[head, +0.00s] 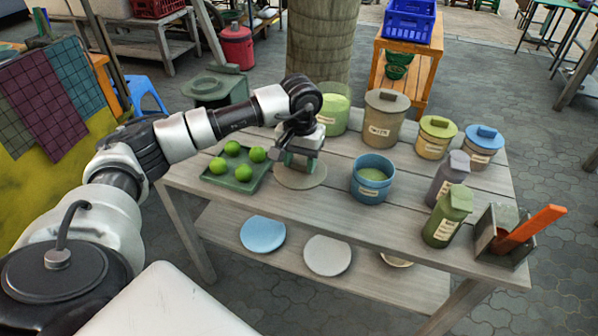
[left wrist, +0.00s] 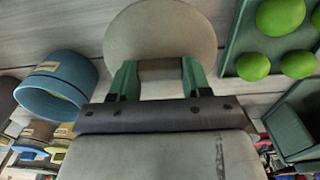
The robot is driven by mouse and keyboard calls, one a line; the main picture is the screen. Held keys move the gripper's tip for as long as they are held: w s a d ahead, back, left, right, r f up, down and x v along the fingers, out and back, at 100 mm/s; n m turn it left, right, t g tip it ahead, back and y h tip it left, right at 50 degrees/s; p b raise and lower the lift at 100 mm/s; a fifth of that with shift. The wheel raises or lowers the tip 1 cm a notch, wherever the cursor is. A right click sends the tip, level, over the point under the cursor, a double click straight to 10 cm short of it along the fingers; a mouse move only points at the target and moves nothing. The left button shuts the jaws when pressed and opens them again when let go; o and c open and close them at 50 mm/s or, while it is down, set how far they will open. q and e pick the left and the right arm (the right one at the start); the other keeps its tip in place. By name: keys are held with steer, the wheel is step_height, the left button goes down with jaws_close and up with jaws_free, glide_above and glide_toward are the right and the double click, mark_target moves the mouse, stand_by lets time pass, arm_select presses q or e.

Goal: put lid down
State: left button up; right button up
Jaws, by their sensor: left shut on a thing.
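My left gripper (head: 297,163) points down over the table and is shut on the handle of a round beige lid (head: 302,178). In the left wrist view, the green fingertips (left wrist: 160,78) clasp the lid's brown handle from both sides, and the lid's disc (left wrist: 160,30) extends beyond them. The lid is flat and at or just above the tabletop; I cannot tell if it touches. It lies between the green tray and an open blue pot (head: 369,190), apart from the pot. The gripper hides part of the lid. My right gripper is not in view.
A green tray (head: 210,180) with several limes is left of the lid. Lidded jars (head: 384,122), bottles (head: 441,222) and a box with an orange-handled tool (head: 530,228) stand to the right. An open green container (head: 333,117) is behind. Bare planks (head: 310,215) lie in front.

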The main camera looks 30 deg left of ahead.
mark_target(299, 169)
arm_select(q)
steer(key=shift+a+f, duration=0.2)
steer(key=shift+f, duration=0.35)
step_height(299, 169, down, 3)
steer(key=shift+f, duration=0.1)
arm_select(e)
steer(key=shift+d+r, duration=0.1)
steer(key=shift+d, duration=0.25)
arm_select(q)
steer(key=shift+f, duration=0.1)
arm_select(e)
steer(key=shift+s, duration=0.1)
arm_select(q)
steer(key=o, duration=0.9)
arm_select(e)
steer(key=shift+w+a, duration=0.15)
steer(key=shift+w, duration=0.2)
